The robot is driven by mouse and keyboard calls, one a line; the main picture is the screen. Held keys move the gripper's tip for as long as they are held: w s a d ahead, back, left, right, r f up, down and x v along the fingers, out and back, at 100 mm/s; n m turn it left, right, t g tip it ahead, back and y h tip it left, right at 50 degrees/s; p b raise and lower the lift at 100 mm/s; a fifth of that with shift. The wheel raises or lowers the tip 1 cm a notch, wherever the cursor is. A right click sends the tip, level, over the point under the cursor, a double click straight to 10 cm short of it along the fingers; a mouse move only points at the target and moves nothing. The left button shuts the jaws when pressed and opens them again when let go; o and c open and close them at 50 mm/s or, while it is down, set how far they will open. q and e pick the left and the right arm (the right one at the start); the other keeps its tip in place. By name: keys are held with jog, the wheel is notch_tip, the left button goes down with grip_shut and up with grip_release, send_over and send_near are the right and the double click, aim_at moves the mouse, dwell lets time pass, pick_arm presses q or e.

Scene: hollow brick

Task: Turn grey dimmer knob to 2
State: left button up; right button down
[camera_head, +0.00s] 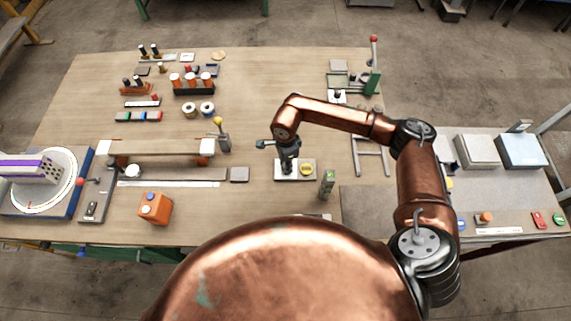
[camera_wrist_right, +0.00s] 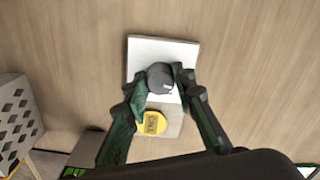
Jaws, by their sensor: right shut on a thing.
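The grey dimmer knob (camera_wrist_right: 160,77) sits on a white plate (camera_wrist_right: 176,50) on the wooden table. In the right wrist view it lies between the two fingertips of my right gripper (camera_wrist_right: 161,87), which is shut on it. In the head view my right gripper (camera_head: 287,167) points down onto the white plate (camera_head: 281,174) and hides most of the knob. A yellow round dial (camera_wrist_right: 151,122) with a small display is beside the knob; it also shows in the head view (camera_head: 307,169). I cannot read any number at the knob. My left gripper is not in view.
A small grey-green device (camera_head: 327,183) stands close to the right of the dial. An orange box (camera_head: 155,208), a grey block (camera_head: 239,174) and a yellow-tipped lever (camera_head: 222,138) are to the left.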

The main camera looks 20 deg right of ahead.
jog(key=m, duration=0.4)
jog(key=shift+m, duration=0.3)
jog(key=m, duration=0.4)
jog(key=shift+m, duration=0.4)
jog(key=c, duration=1.6)
grip_release()
notch_tip(320, 180, up, 12)
